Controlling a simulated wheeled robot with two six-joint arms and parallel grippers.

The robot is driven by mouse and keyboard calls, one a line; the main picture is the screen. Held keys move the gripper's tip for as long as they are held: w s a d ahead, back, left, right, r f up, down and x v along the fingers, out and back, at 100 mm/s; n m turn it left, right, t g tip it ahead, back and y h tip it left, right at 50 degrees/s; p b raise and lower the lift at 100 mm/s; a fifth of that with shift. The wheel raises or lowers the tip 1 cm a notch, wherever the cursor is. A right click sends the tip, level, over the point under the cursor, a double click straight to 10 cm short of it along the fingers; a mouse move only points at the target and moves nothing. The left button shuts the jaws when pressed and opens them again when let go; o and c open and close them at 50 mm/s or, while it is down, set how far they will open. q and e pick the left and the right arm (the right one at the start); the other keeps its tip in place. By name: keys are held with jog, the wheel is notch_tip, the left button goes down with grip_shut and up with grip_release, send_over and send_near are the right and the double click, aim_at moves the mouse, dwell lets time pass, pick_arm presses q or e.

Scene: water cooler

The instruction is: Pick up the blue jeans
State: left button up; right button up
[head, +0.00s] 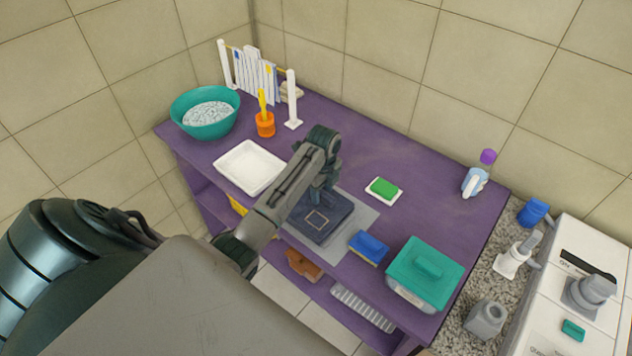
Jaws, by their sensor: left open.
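The blue jeans (325,226) lie folded flat, a dark blue square with a pale outlined patch, on a grey mat (358,216) on the purple table. My left gripper (317,200) is open and points down over the far left part of the jeans. My left arm hides part of their left side. I cannot tell whether the fingertips touch the cloth. My right gripper is out of view.
A white tray (248,167) is left of my arm, with a teal bowl (205,114) and orange cup (265,125) behind. A blue sponge (368,247) and teal-lidded box (424,274) are right of the jeans. A green sponge (384,187) lies behind them.

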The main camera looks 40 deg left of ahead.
pick_arm(q)
grip_shut()
jog(key=shift+r, duration=0.1)
dwell(1.2)
